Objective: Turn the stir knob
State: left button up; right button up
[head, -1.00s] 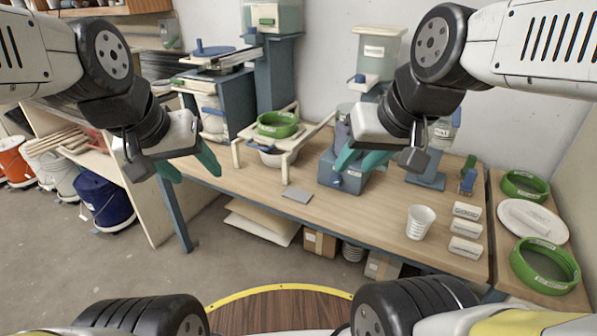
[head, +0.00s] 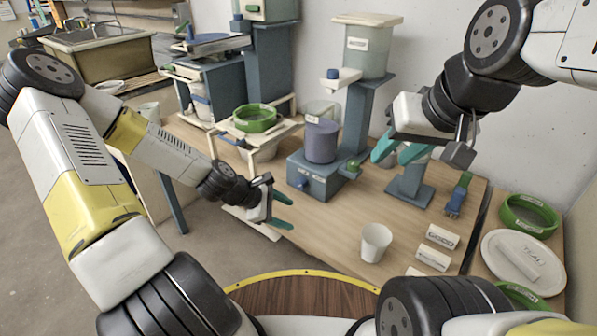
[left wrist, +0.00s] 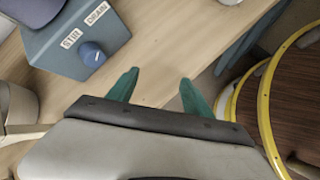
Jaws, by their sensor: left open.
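The stir knob (head: 304,184) is a small blue knob on the front of a blue-grey machine base (head: 318,172) that carries a dark purple-grey cylinder (head: 320,141). In the left wrist view the knob (left wrist: 92,54) is at the upper left, below a label reading STIR. My left gripper (head: 287,211) is open and empty, by the table's front edge, below and left of the knob in the head view. In the left wrist view its fingertips (left wrist: 159,76) are apart from the knob, which is to their left. My right gripper (head: 392,154) is open and empty, raised right of the machine.
A white cup (head: 376,243) and labelled white blocks (head: 441,237) stand on the table to the right. A green ring (head: 256,118) rests on a rack at the left. Bare tabletop lies in front of the knob.

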aim_at(298, 185)
pick_arm(q)
jog(key=w+n+t, duration=0.1)
jog(key=n, duration=0.1)
jog(key=w+d+n+t+h, duration=0.1)
jog(key=w+n, duration=0.1)
jog(key=n, duration=0.1)
jog(key=shift+w+t, duration=0.15)
jog(key=shift+t, duration=0.15)
jog(key=w+a+n+t, duration=0.1)
jog(key=n, duration=0.1)
jog(key=w+r+n+t, duration=0.1)
jog(key=w+n, duration=0.1)
jog(key=w+a+n+t, duration=0.1)
jog(key=n, duration=0.1)
jog(key=shift+w+a+r+n, duration=0.3)
jog(key=shift+w+a+r, duration=0.05)
jog(key=shift+w+t, duration=0.25)
jog(key=shift+t, duration=0.05)
jog(key=x, duration=0.7)
jog(key=shift+w+d, duration=0.1)
jog(key=shift+w, duration=0.05)
grip_shut()
